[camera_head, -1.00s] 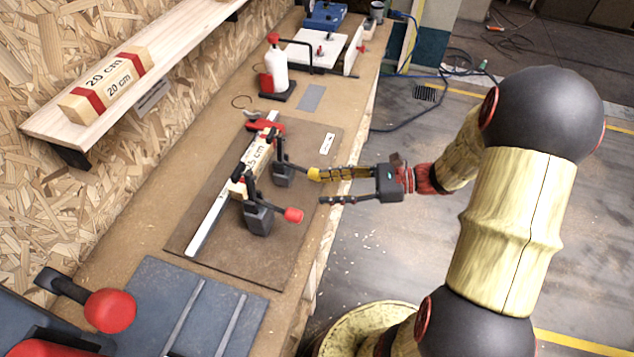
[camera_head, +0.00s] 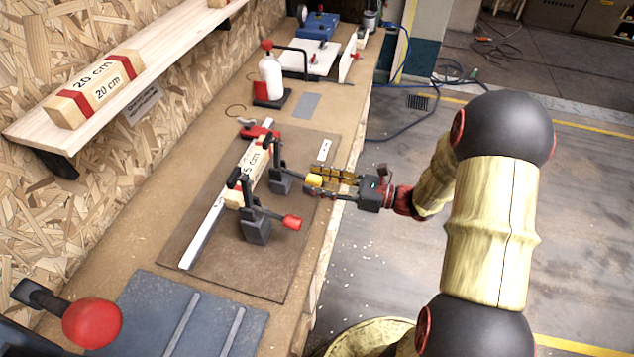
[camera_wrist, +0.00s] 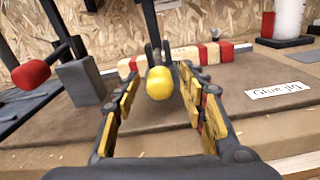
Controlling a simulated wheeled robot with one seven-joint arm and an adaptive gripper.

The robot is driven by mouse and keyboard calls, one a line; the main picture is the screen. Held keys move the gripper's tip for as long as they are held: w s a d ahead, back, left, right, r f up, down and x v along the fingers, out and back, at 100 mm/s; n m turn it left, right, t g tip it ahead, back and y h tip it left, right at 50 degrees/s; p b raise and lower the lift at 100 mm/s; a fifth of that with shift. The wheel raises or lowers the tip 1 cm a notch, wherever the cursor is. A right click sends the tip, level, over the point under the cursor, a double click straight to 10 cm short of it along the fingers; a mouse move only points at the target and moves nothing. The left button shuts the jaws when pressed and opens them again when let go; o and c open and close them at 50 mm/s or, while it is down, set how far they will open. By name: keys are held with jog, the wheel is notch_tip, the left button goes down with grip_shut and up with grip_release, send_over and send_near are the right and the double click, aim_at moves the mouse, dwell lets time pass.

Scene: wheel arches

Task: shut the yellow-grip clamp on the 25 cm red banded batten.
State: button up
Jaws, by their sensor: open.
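The red-banded batten (camera_head: 256,160) lies along the metal strip on the brown board, its label partly hidden. In the wrist view it (camera_wrist: 214,53) runs behind the clamp. The yellow-grip clamp (camera_head: 281,181) stands beside the batten, its dark bar upright and its handle pointing towards me. Its yellow grip (camera_head: 314,180) also shows in the wrist view (camera_wrist: 159,83). My gripper (camera_head: 309,181) is open, with its fingers on either side of the yellow grip. In the wrist view my fingers (camera_wrist: 162,78) straddle it; contact cannot be told.
A second clamp with a red grip (camera_head: 292,222) stands nearer on the same board (camera_head: 215,270). A red stop (camera_head: 259,131) is at the batten's far end. A white bottle (camera_head: 271,75) stands farther back. A shelf (camera_head: 120,80) holds another batten (camera_head: 95,90).

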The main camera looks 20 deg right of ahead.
jog(key=shift+c, duration=1)
grip_shut()
